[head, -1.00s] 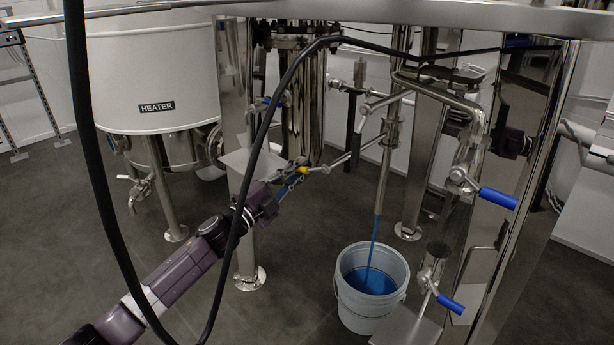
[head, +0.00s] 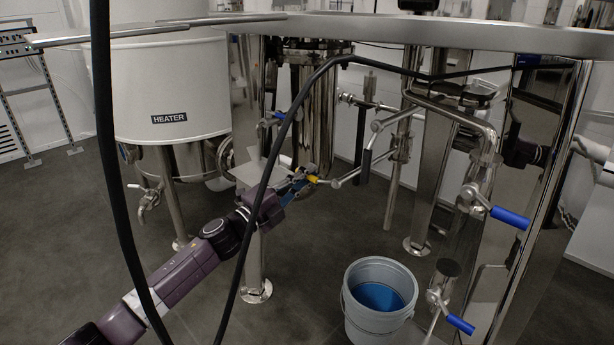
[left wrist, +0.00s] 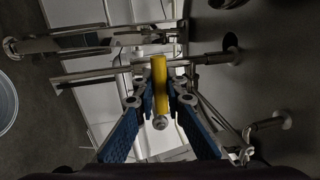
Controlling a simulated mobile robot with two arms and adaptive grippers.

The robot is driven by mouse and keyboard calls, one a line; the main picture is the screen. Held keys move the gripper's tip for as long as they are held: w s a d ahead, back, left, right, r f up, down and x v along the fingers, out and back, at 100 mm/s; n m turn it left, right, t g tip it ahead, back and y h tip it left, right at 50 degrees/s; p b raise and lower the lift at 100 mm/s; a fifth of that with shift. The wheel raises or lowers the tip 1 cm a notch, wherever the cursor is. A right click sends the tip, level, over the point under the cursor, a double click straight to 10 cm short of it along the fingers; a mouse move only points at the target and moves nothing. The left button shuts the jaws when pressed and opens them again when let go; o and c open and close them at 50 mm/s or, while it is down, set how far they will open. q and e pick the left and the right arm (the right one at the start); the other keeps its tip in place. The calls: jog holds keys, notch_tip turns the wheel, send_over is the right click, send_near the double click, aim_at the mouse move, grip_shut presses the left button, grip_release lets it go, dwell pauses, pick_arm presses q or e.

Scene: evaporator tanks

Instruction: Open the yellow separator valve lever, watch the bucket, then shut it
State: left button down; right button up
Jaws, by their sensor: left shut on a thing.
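The yellow separator valve lever (head: 313,179) is at the middle of the head view, its tip between the fingers of my left gripper (head: 303,182). In the left wrist view the yellow lever (left wrist: 159,75) stands between the blue-padded fingers of my left gripper (left wrist: 160,98), which is shut on it. The bucket (head: 368,318) stands on the floor below and to the right, pale grey, with blue liquid (head: 377,296) inside. No stream falls into it. My right gripper is not in view.
A white tank marked HEATER (head: 170,90) stands at the left. Two blue-handled valves (head: 510,217) (head: 460,324) are at the right, by a shiny steel panel. A black hose (head: 262,180) crosses in front of my left arm. Dark floor (head: 310,290) is clear left of the bucket.

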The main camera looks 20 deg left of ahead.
pick_arm(q)
jog(key=c, duration=2)
grip_release()
jog(key=shift+r, duration=0.1)
jog(key=shift+o, duration=0.2)
jog(key=shift+s+a+f, duration=0.15)
jog(key=shift+s+f, duration=0.05)
jog(key=shift+s, duration=0.15)
jog(key=v, duration=1.1)
jog(key=shift+s, duration=0.1)
